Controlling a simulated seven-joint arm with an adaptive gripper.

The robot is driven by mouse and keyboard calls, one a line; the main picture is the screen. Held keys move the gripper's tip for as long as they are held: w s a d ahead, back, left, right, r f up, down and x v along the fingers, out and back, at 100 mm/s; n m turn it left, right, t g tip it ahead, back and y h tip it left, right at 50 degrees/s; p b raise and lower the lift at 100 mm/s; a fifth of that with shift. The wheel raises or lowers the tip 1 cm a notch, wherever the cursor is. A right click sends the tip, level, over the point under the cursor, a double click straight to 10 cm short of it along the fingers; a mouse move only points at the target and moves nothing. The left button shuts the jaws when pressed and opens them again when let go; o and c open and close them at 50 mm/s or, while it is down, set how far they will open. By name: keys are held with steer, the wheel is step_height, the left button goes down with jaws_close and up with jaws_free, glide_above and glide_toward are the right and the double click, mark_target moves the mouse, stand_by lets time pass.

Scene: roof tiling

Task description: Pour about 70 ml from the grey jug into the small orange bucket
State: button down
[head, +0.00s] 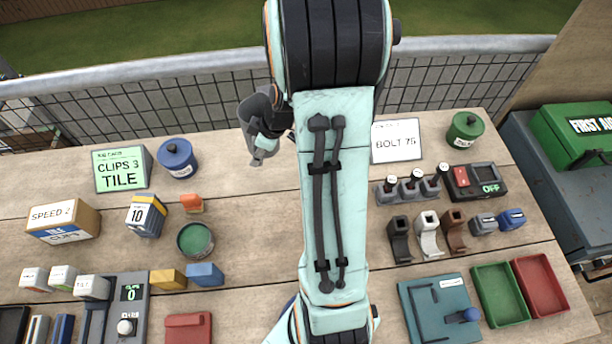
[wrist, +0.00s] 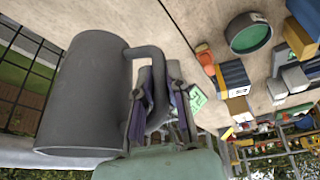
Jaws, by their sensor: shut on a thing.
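The grey jug (wrist: 85,95) fills the left of the wrist view. My gripper (wrist: 160,85) is shut on its handle, with a finger on each side. In the head view the jug (head: 256,112) is at the back, left of my arm, partly hidden by my gripper (head: 265,142). Its contents do not show, and I cannot tell its exact tilt. A small orange object (head: 191,202) stands on the table, left of and nearer than the jug. It also shows in the wrist view (wrist: 205,58). It is too small to tell clearly whether it is the bucket.
A round green tub (head: 195,240), a yellow-blue box (head: 146,215) and a blue lidded pot (head: 177,158) stand near the orange object. A railing (head: 160,80) runs along the back. Tools and trays fill the right. The planks between the orange object and my arm are mostly bare.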

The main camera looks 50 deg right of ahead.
steer(key=a+f+m+g+h, duration=0.1)
steer(key=f+m+h, duration=0.1)
steer(key=m, duration=0.4)
steer(key=a+f+m+g+h, duration=0.1)
steer(key=a+f+m+h, duration=0.1)
steer(key=m, duration=0.5)
steer(key=a+f+m+g+h, duration=0.1)
steer(key=f+m+h, duration=0.1)
steer(key=m, duration=0.5)
steer(key=shift+s+a+f+g, duration=0.25)
steer(key=shift+a+f+g, duration=0.05)
steer(key=shift+f, duration=0.05)
steer(key=m, duration=0.2)
steer(key=m+g, duration=0.1)
steer(key=m, duration=0.1)
steer(key=shift+a+f, duration=0.15)
steer(key=shift+a, duration=0.15)
steer(key=m, duration=0.1)
steer(key=m+g, duration=0.1)
steer(key=m, duration=0.1)
steer(key=shift+s+a, duration=0.15)
steer(key=shift+a, duration=0.1)
steer(key=shift+g, duration=0.3)
